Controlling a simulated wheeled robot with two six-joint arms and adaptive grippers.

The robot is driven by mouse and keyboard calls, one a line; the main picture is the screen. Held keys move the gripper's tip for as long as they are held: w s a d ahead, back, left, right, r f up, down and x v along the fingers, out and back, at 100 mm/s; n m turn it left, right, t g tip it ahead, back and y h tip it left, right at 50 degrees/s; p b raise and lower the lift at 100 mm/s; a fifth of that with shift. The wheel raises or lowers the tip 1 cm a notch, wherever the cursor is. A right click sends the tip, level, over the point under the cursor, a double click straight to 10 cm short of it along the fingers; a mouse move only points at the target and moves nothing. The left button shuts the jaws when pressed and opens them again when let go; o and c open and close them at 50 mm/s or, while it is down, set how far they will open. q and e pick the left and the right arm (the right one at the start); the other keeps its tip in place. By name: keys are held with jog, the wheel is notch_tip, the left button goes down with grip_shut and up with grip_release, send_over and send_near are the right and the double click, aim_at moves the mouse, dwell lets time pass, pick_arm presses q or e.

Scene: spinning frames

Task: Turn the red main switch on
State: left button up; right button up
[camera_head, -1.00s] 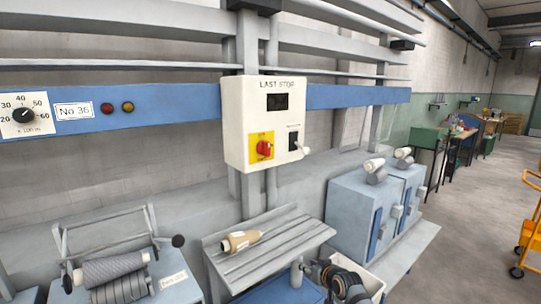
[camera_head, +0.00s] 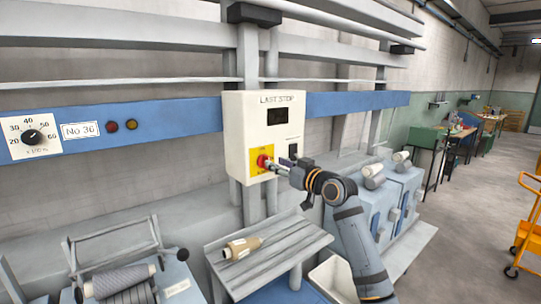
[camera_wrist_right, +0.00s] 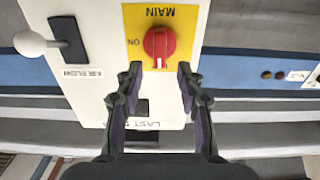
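The red main switch (camera_head: 262,161) is a round knob on a yellow plate on the front of the cream "LAST STOP" box. In the wrist view, which is upside down, the red knob (camera_wrist_right: 158,42) has a white mark pointing down the picture, and "ON" stands to its left. My right gripper (camera_head: 274,166) is at the switch from the right. In the wrist view my right gripper (camera_wrist_right: 157,72) is open, its two fingers either side of the knob's line. I cannot tell whether they touch it. My left gripper is not in view.
The white-knobbed air flow lever (camera_wrist_right: 30,44) sits beside the switch on the same box. Blue-grey cabinets (camera_head: 395,200) stand to the right. A roller frame (camera_head: 120,270) is at lower left.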

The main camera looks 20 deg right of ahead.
jog(key=p+x, duration=0.1)
jog(key=x, duration=0.3)
jog(key=shift+w, duration=0.15)
jog(key=shift+c, duration=0.2)
grip_shut()
